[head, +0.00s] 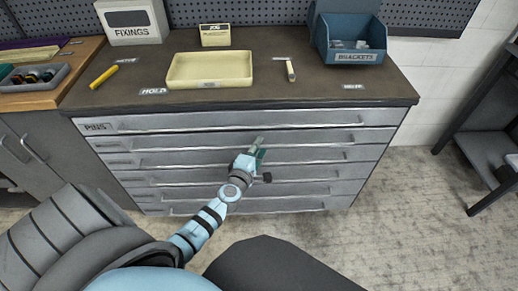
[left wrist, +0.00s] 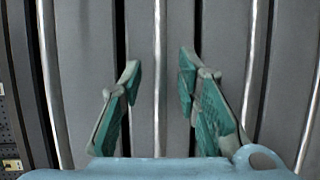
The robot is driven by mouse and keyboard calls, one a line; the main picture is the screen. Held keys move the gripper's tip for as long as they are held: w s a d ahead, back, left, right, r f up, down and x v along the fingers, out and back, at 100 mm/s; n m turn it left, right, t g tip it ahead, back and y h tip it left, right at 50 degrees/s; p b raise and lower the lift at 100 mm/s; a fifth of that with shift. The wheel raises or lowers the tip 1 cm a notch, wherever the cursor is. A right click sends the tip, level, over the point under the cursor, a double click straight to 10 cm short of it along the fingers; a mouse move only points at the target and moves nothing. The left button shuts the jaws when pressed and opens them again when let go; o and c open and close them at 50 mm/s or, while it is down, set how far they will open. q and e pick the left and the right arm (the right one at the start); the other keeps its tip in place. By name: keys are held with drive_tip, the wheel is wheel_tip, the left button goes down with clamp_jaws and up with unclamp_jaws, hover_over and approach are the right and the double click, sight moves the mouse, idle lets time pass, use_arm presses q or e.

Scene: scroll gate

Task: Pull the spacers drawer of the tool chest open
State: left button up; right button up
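The tool chest (head: 112,147) has several stacked grey drawers with long metal handles, and all look shut. The top drawer's label (head: 97,126) reads PINS; the lower labels are too small to read, so I cannot tell which drawer is spacers. My left gripper (head: 258,147) is in front of the chest's middle drawers. In the left wrist view, the left gripper (left wrist: 159,78) is open, its two green-padded fingers on either side of a drawer handle (left wrist: 159,40), with gaps to it. The fingers hold nothing. My right gripper is not in view.
On the chest top stand a cream tray (head: 170,80), a blue brackets bin (head: 322,45), a fixings box (head: 132,22), a yellow marker (head: 104,76) and a small hammer-like tool (head: 291,72). The floor (head: 400,210) right of the chest is clear up to a dark stand (head: 470,160).

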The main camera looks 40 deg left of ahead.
use_arm(q)
drive_tip(key=shift+w+a+f, duration=0.1)
drive_tip(key=shift+w+f, duration=0.1)
drive_tip(key=shift+w, duration=0.4)
clamp_jaws()
